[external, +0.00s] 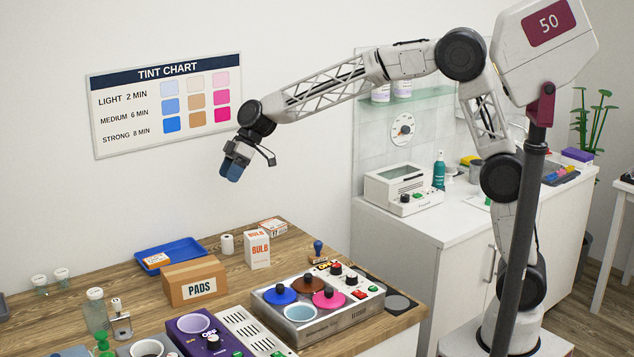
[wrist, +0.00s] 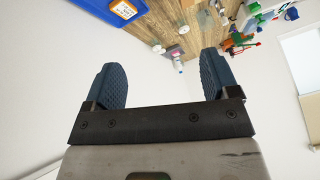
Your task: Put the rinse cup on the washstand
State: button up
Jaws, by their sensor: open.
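My gripper (external: 231,172) hangs in the air above the wooden bench, in front of the white wall. In the wrist view my gripper (wrist: 164,82) has its two blue pads wide apart, with nothing between them. I cannot single out the rinse cup for sure. An open round vessel with pale blue inside (external: 300,313) sits at the front left of the metal unit with coloured lids (external: 345,318). A white cabinet with a counter (external: 398,226) stands at the right, behind my arm; it may be the washstand. My arm hides part of its top.
The bench (external: 120,270) holds a PADS box (external: 197,285), a blue tray (external: 170,255), a BULB carton (external: 257,250), a purple unit (external: 210,342) and glass bottles (external: 96,312). A white box-shaped device (external: 402,188) and a green bottle (external: 438,172) stand on the counter.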

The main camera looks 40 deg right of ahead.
jog(key=a+f+n+g+y, duration=0.1)
jog(key=a+f+n, duration=0.15)
jog(key=a, duration=0.85)
jog(key=a+f+n+g, duration=0.1)
jog(key=a+f, duration=0.3)
jog(key=a, duration=0.6)
jog(key=n+g+y, duration=0.2)
jog(key=n, duration=0.3)
send_near(87, 320)
jog(key=r, duration=0.1)
jog(key=shift+w+d+r+m, duration=0.15)
jog(key=shift+w+d+m, duration=0.2)
jog(key=shift+d, duration=0.1)
jog(key=shift+x, duration=1.2)
jog(key=shift+f+x, duration=0.25)
jog(key=shift+x, duration=2.4)
jog(key=shift+d, duration=0.25)
jog(key=c, duration=0.6)
